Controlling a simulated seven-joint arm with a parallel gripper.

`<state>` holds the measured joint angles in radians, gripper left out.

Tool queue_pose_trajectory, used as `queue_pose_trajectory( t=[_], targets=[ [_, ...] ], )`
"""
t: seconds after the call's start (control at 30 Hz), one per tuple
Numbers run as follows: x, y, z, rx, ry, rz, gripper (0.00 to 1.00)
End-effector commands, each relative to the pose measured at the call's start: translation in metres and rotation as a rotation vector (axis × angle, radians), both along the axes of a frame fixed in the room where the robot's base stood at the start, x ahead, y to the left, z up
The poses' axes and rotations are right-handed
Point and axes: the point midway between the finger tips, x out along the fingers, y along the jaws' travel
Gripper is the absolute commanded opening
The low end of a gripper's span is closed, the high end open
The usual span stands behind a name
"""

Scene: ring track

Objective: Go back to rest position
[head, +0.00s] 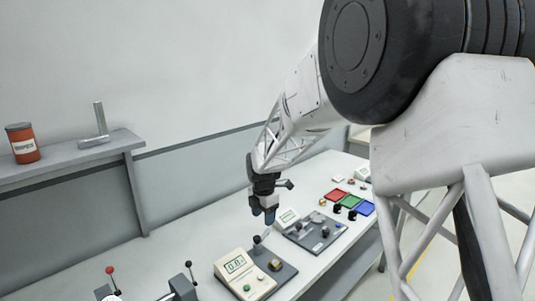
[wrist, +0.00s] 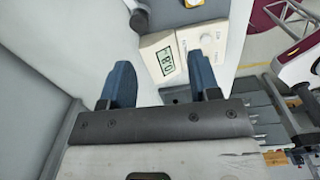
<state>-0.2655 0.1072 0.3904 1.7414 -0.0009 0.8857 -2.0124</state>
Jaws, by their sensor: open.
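My gripper (head: 263,214) hangs over the long white bench in the head view, pointing down, with nothing between its fingers. In the wrist view its two blue fingers (wrist: 163,88) are spread apart and empty. Below and near it is a beige meter box (head: 236,264) with a small display on a dark base. The display also shows in the wrist view (wrist: 168,60), beyond the fingertips. My arm reaches in from the upper right of the head view.
Farther along are red (head: 335,195), green and blue trays. Levers with red and black knobs stand at front left. A wall shelf (head: 70,160) holds an orange can (head: 23,144) and a metal bracket (head: 99,120).

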Motion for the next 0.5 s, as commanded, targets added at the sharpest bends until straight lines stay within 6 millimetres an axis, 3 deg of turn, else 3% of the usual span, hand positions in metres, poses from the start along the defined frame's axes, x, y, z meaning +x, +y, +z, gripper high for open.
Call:
queue_pose_trajectory(
  t=[0.2,0.5],
  targets=[
    [-0.041,-0.035,0.043,0.012,-0.025,-0.252,0.56],
    [-0.107,-0.081,0.090,0.038,-0.055,-0.629,0.56]
  ],
)
